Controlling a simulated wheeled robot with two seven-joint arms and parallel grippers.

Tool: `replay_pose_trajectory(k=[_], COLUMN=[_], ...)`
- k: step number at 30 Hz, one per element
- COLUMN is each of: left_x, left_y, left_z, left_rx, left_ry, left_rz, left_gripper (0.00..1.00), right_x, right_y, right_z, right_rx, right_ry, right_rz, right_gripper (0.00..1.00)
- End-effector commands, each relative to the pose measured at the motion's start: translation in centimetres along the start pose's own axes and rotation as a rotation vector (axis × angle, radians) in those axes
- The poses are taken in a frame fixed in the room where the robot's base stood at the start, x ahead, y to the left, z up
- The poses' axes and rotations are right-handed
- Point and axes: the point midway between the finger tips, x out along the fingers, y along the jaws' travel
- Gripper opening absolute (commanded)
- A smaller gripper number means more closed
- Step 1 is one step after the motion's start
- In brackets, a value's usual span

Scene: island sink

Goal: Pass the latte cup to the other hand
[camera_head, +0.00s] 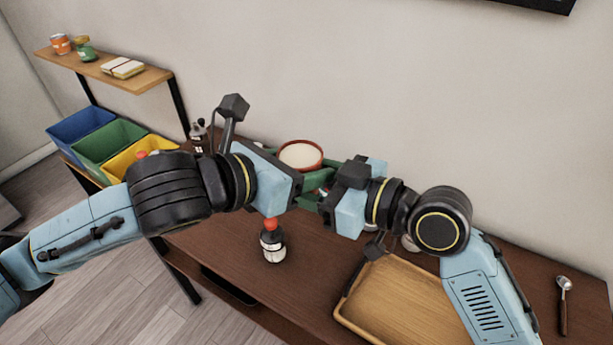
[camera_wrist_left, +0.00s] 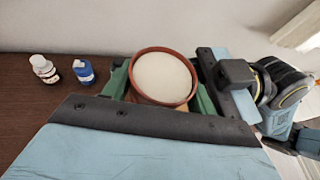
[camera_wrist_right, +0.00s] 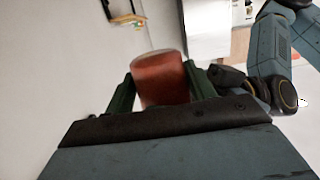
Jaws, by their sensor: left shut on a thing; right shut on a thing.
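The latte cup (camera_head: 301,155) is reddish-brown with a pale, creamy top. It is upright, above the table, between my two grippers. My left gripper (camera_head: 308,184) reaches it from the left and my right gripper (camera_head: 322,188) from the right. Both are shut on it. In the left wrist view the cup (camera_wrist_left: 163,77) sits between green fingers, with the right gripper close behind it. In the right wrist view the cup's side (camera_wrist_right: 160,78) shows between the green fingers. The lower part of the cup is hidden by the grippers in the head view.
A red-capped bottle (camera_head: 272,246) stands on the brown table (camera_head: 225,250) below the grippers. A wooden tray (camera_head: 405,310) lies at the front right, with a metal-headed tool (camera_head: 564,300) beyond it. Blue, green and yellow bins (camera_head: 108,142) are at left, below a shelf (camera_head: 140,80).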

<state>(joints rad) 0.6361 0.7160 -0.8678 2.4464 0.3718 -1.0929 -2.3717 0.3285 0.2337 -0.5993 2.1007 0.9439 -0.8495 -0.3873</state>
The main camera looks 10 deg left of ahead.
Motion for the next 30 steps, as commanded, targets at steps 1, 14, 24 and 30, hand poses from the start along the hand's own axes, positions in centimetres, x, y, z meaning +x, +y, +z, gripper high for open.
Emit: replay_pose_trajectory(k=[1, 14, 24, 30], left_x=[0.0, 0.0, 0.2, 0.1], left_y=[0.1, 0.1, 4.0, 13.2], left_z=[0.1, 0.1, 3.0, 3.8], left_rx=[0.001, -0.001, -0.437, -1.117], left_ry=[-0.003, -0.001, -0.079, -0.238], left_rz=[0.001, 0.001, 0.09, 0.188], left_gripper=[0.28, 0.82, 0.82, 0.82], right_x=[0.0, 0.0, 0.0, 0.0], right_y=[-0.1, -0.1, -0.1, -0.1], right_z=[0.0, -0.1, -0.1, -0.1], right_rx=[0.001, 0.0, 0.0, 0.0], right_ry=[0.0, 0.003, 0.003, 0.003], right_rz=[-0.004, -0.003, -0.002, -0.002], right_gripper=[0.25, 0.25, 0.25, 0.25])
